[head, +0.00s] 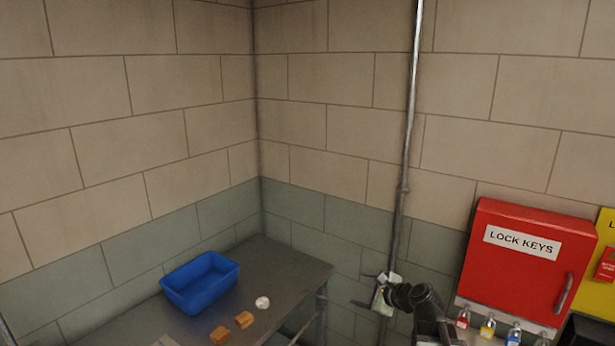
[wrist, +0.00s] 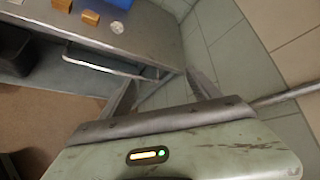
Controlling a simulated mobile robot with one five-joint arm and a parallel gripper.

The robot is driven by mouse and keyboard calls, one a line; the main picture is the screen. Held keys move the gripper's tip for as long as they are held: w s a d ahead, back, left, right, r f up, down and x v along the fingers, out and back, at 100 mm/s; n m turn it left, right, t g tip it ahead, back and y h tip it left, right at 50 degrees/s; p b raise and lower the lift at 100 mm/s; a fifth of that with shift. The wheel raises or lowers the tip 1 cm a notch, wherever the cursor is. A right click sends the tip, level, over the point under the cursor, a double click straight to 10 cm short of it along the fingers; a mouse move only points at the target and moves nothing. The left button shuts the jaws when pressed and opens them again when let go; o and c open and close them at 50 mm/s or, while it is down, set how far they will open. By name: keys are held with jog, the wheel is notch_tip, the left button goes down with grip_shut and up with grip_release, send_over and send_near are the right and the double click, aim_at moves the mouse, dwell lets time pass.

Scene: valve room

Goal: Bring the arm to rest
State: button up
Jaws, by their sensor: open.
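My gripper (head: 366,290) is at the end of my dark arm in the lower right of the head view, to the right of the metal table (head: 290,264). Its two fingers are apart and point left, with nothing seen between them. In the wrist view my gripper (wrist: 163,84) shows two spread grey fingers beyond its pale worn housing. The table edge and the wall lie beyond them. No contact with the table or wall is visible. The lower part of my arm is cut off in the head view.
A blue bin (head: 201,283), a whitish round piece (head: 262,302) and two orange-brown blocks (head: 244,319) (head: 219,335) are on the table. A vertical pipe (head: 405,170) runs behind my gripper. A red lock-key box (head: 522,262) with several padlocks hangs at right.

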jog(key=s+a+f+n+g+h+b, duration=0.25)
jog(key=s+a+f+n+g, duration=0.45)
jog(key=s+a+f+n, duration=0.4)
jog(key=s+d+f+n+g+h+p, duration=0.1)
jog(key=s+d+f+n+g+h, duration=0.2)
jog(key=s+d+n, duration=0.5)
jog(key=shift+d+f+n+g+h, duration=0.35)
jog(key=shift+d+h, duration=0.2)
jog(key=shift+d, duration=0.55)
jog(key=shift+r, duration=0.1)
